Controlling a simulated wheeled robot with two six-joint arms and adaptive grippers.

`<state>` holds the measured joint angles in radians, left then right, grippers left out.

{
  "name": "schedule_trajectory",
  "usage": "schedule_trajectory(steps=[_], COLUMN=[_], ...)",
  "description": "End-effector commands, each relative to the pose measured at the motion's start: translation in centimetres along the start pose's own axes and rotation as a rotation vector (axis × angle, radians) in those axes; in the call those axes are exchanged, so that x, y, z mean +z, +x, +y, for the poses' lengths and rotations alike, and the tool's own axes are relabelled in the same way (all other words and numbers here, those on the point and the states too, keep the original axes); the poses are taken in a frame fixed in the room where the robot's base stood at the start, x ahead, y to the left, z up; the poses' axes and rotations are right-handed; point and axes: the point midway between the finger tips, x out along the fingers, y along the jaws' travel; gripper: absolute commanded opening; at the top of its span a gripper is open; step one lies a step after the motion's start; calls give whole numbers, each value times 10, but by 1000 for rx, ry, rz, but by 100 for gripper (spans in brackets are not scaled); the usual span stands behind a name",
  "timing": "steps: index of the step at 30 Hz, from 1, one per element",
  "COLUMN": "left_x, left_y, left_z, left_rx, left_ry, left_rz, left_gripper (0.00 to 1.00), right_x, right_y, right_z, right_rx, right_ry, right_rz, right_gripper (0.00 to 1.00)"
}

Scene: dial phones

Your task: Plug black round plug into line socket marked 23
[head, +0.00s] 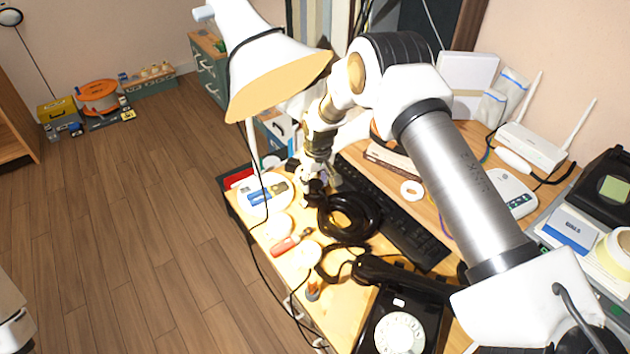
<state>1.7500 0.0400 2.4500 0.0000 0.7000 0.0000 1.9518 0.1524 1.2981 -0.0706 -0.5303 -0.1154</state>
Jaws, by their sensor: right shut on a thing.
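My right gripper (318,182) reaches down over the far left part of the wooden desk. It is shut on a small dark thing, apparently the black round plug (315,194); its shape is mostly hidden by the fingers. A coiled black cable (350,216) lies right beside it. A long black strip (400,225) with rows of small details, perhaps the line sockets, runs diagonally across the desk, its far end close to the gripper. No number 23 can be read. A black dial phone (400,325) stands at the near edge. My left gripper is not in view.
A white lamp (265,60) hangs over the left desk edge, its cord running down. A red screwdriver (290,243), blue item (262,196) and white tape roll (411,189) lie on the desk. A router (530,147) stands right.

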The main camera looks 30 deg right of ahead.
Motion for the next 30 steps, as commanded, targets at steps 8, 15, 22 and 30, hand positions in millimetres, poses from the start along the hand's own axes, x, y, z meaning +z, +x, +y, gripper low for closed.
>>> schedule_trajectory(steps=[8, 15, 22, 30], left_x=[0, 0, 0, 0], left_y=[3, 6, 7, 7], left_z=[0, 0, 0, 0], left_rx=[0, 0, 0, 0], left_ry=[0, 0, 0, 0], left_rz=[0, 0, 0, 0], left_gripper=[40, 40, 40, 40], right_x=[1, 1, 2, 2], right_y=[5, 11, 13, 13], right_z=[0, 0, 0, 0], right_rx=[0, 0, 0, 0], right_ry=[0, 0, 0, 0], right_rz=[0, 0, 0, 0], right_gripper=[20, 20, 20, 77])
